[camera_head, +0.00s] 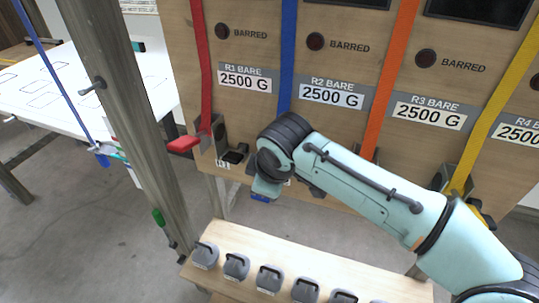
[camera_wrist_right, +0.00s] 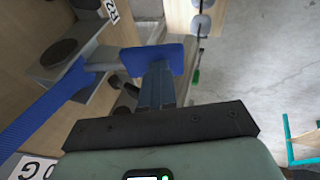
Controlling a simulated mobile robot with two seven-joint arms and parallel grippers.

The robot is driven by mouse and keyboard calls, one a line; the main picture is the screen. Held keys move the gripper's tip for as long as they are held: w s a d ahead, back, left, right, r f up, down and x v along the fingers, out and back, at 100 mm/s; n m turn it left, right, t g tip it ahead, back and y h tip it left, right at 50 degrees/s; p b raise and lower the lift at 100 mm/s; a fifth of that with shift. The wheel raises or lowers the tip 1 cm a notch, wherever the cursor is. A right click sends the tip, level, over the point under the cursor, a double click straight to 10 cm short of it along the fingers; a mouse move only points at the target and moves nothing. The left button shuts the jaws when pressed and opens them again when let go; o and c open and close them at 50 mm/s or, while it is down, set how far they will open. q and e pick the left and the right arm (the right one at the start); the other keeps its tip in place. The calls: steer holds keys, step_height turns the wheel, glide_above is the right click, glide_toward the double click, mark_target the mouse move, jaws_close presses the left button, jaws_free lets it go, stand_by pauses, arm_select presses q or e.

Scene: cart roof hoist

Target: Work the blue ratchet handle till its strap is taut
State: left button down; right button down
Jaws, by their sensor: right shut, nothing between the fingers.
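The blue strap (camera_head: 288,60) runs down the wooden panel past the R2 sign (camera_head: 330,93), which reads "BARE 2500 G". In the right wrist view the strap (camera_wrist_right: 45,112) slants in from the left to the ratchet, and its lie looks straight. The blue ratchet handle (camera_wrist_right: 140,57) shows there just beyond my right gripper (camera_wrist_right: 157,72). The gripper is shut, with its fingertips close to or against the handle; I cannot tell if they touch. In the head view my right arm hides most of the ratchet, and a bit of the blue handle (camera_head: 260,198) shows below. My left gripper is not in view.
A red strap (camera_head: 202,60) with a red handle (camera_head: 183,145) hangs to the left; an orange strap (camera_head: 390,80) and a yellow strap (camera_head: 500,90) hang to the right. A dark R2 lamp (camera_head: 315,41) is marked BARRED. Grey weights (camera_head: 236,266) stand on a low shelf. A wooden post (camera_head: 125,100) rises left.

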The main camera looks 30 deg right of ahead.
steer(key=shift+a+f, duration=0.1)
steer(key=shift+f, duration=0.55)
steer(key=shift+s+f, duration=0.1)
steer(key=shift+f, duration=0.05)
steer(key=r+p, duration=0.2)
steer(key=r, duration=0.1)
steer(key=r+p, duration=0.1)
steer(key=shift+s+a+r, duration=0.15)
steer(key=shift+a, duration=0.2)
steer(key=s+a+p+v, duration=0.1)
steer(key=v, duration=0.9)
steer(key=shift+s+a+f+p, duration=0.2)
steer(key=shift+f+p, duration=0.1)
steer(key=shift+f, duration=0.05)
